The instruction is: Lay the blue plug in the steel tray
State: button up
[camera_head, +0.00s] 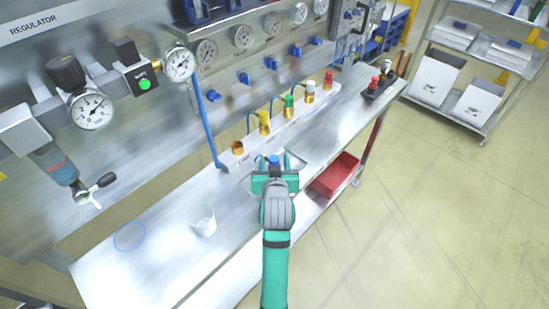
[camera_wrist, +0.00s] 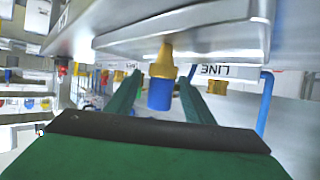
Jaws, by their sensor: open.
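The blue plug (camera_wrist: 160,94) has a blue body and a yellow, brass-coloured end. In the wrist view it stands between the two green fingers of my gripper (camera_wrist: 160,84), with a gap on each side. Its yellow end meets the edge of the steel tray (camera_wrist: 190,40) in that picture; I cannot tell whether it rests in the tray. In the head view the blue plug (camera_head: 273,159) shows just beyond my gripper (camera_head: 274,171), which is open. The steel tray (camera_head: 295,159) is partly hidden behind my gripper on the bench.
A white rail with several coloured fittings (camera_head: 289,101) runs along the back of the bench. A white cup (camera_head: 204,221) and a blue ring (camera_head: 130,236) are at left. A red bin (camera_head: 336,174) sits below the bench edge. A blue hose (camera_head: 207,124) hangs behind.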

jog(key=v, duration=0.9)
jog(key=shift+s, duration=0.15)
